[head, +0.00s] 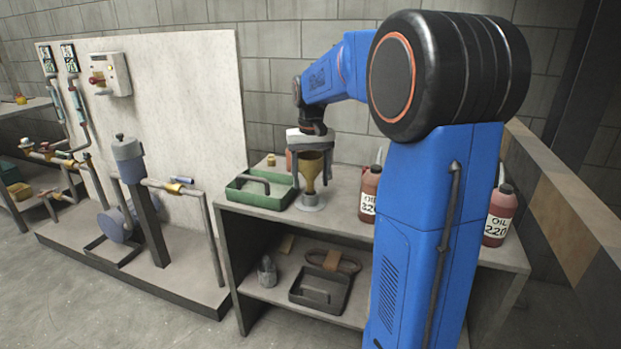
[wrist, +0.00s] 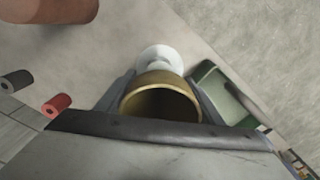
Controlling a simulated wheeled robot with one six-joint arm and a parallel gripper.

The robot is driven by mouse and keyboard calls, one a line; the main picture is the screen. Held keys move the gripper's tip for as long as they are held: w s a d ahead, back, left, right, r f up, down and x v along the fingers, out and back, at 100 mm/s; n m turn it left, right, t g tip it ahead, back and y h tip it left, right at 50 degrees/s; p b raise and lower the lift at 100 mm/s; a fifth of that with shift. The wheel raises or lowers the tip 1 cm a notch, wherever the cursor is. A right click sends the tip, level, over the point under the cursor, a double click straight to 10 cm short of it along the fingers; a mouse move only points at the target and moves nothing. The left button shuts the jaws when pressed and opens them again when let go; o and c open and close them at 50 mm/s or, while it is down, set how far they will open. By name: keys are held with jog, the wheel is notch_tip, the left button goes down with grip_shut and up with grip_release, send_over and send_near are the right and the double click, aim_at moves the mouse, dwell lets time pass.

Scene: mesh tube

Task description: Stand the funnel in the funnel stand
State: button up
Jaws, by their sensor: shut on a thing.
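The brass-coloured funnel (head: 311,168) is upright between the fingers of my gripper (head: 314,153), which is shut on it. In the wrist view the funnel's wide mouth (wrist: 160,104) faces the camera, with a finger on each side. The grey funnel stand (head: 310,202) stands on the bench top directly under the funnel in the head view. In the wrist view the pale stand (wrist: 158,58) shows just beyond the funnel's rim. The funnel's spout reaches down at the stand, but I cannot tell whether its tip is inside it.
A green tray (head: 244,195) with a handle is close left of the stand on the bench. A red-brown oil bottle (head: 369,193) stands to the right, another (head: 497,216) farther right. The lower shelf holds a dark tray (head: 322,292).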

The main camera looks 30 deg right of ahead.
aim_at(310, 192)
jog(key=shift+f, duration=2.1)
dwell(2.2)
jog(key=o, duration=1.2)
jog(key=shift+c, duration=0.2)
notch_tip(310, 192, up, 17)
jog(key=shift+r, duration=0.2)
jog(key=s+a+f+n+t, duration=0.1)
jog(key=s+a+f, duration=0.4)
jog(key=s, duration=0.5)
jog(key=s+a+f+n+t, duration=0.2)
jog(key=s+a+f, duration=0.3)
jog(key=s, duration=0.5)
jog(key=s+a+f+n+t, duration=0.1)
jog(key=s+a+f, duration=0.4)
jog(key=s+f, duration=0.3)
jog(key=shift+s+a+f+t, duration=0.3)
jog(key=shift+s+f+t, duration=0.1)
jog(key=shift+s, duration=0.5)
